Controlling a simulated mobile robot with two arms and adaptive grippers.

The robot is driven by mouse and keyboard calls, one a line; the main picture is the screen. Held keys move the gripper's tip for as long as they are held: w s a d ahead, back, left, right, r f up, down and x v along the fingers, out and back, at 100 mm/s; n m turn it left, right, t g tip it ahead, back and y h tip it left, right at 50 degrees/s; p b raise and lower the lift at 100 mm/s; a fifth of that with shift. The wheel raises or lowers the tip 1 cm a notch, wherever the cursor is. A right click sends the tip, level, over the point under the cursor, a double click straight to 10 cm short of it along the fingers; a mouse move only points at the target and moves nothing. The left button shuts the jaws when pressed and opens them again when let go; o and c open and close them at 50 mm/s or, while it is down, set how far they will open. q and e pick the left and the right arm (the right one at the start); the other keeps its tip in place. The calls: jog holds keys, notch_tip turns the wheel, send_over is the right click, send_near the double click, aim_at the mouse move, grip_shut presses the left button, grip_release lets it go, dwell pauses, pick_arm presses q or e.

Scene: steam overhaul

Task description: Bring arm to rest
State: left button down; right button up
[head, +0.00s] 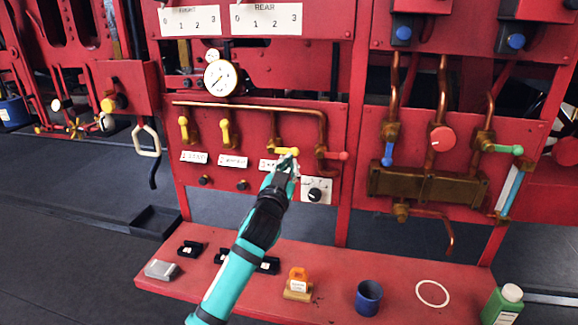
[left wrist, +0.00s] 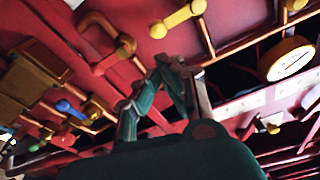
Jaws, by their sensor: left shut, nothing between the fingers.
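My left gripper (head: 285,163) is shut and empty in the head view, its arm reaching up from the bottom. Its tips are at or just below a yellow lever (head: 287,151) that lies horizontally on the red valve panel (head: 240,108); I cannot tell whether they touch. Two other yellow levers (head: 183,127) (head: 225,132) to the left point roughly up and down. A red lever (head: 338,156) is to the right. In the left wrist view, the gripper fingers (left wrist: 160,88) show with a yellow lever (left wrist: 178,18) above them. My right gripper is not in view.
A round gauge (head: 220,78) sits above the panel. A red shelf (head: 335,290) below holds a blue cup (head: 368,297), a white ring (head: 432,293), a green bottle (head: 503,306) and an orange item (head: 298,282). Copper pipes and more valves are on the right.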

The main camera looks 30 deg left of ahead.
pick_arm(q)
jog(key=s+d+f+g+h, duration=0.1)
jog(key=s+d+f+g, duration=0.25)
jog(key=s+f, duration=0.7)
jog(key=s+d+f+g+h, duration=0.15)
jog(key=s+f+g, duration=0.5)
jog(key=f, duration=0.65)
jog(key=s+d+f+g+h, duration=0.1)
jog(key=s+d+f+g, duration=0.15)
jog(key=s, duration=0.55)
jog(key=s+d+f+m+g, duration=0.1)
jog(key=s+f, duration=0.2)
jog(key=s, duration=0.6)
jog(key=s+d+f+g+h, duration=0.1)
jog(key=s+d+f+g, duration=0.1)
jog(key=s, duration=0.6)
notch_tip(320, 180, down, 27)
jog(key=s+g+b, duration=0.2)
jog(key=s+a+f+b, duration=0.1)
jog(key=s+a+f, duration=0.1)
jog(key=s+f, duration=1.4)
notch_tip(320, 180, down, 3)
jog(key=shift+s+a+m+g+y, duration=0.3)
jog(key=shift+s+a+g+y, duration=0.05)
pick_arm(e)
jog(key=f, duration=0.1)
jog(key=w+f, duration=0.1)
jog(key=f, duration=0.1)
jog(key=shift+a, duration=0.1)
